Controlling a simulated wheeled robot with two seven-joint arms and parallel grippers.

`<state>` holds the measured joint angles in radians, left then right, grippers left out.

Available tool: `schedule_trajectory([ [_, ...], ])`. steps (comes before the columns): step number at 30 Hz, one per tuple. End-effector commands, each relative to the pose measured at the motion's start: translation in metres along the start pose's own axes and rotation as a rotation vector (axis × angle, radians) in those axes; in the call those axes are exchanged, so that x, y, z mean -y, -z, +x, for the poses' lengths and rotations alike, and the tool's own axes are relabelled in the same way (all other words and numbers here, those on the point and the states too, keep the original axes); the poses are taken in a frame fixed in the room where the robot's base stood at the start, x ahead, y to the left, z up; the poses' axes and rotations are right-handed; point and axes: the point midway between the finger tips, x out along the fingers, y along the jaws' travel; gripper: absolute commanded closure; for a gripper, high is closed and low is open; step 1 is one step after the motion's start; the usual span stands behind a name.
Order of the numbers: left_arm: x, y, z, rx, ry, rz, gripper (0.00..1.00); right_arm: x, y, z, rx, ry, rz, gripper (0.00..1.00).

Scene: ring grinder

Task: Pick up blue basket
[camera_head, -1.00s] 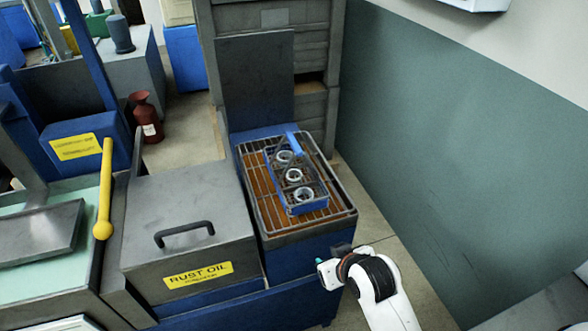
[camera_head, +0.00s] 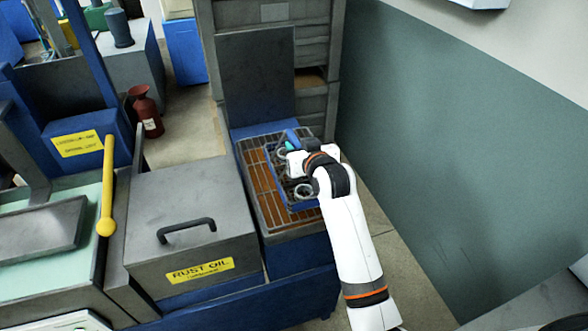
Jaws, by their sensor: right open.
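The blue basket (camera_head: 289,206) sits on a rusty wire grate (camera_head: 255,180) at the top of a blue stand, with metal rings inside it. One ring (camera_head: 303,191) shows clearly, and my right arm hides much of the basket's right side. The blue handle (camera_head: 291,136) rises at the basket's far end. My right gripper (camera_head: 290,146) is over the basket close to the handle. It is open, and its fingers are small and partly hidden, so I cannot tell whether they touch the handle. My left gripper is not in view.
A grey rust oil box (camera_head: 190,215) with a black handle stands left of the grate. A yellow lever (camera_head: 107,190) rises further left. A tall grey panel (camera_head: 258,80) stands behind the grate, and a green wall (camera_head: 430,150) runs along the right.

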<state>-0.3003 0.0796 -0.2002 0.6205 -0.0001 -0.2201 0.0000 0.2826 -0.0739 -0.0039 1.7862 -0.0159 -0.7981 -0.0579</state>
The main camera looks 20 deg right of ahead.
Motion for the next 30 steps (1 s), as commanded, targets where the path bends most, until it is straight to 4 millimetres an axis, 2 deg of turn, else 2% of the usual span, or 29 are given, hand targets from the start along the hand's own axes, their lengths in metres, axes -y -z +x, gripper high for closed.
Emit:
schedule_trajectory([
  [12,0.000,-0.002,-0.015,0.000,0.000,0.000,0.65,-0.001,0.002,0.046,-0.002,0.000,-0.001,0.58],
  [22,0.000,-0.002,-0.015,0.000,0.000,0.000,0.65,0.000,0.003,0.052,0.000,0.000,0.000,0.58],
  [30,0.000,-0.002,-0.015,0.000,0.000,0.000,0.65,0.000,0.003,0.052,-0.002,0.000,-0.001,1.00],
])
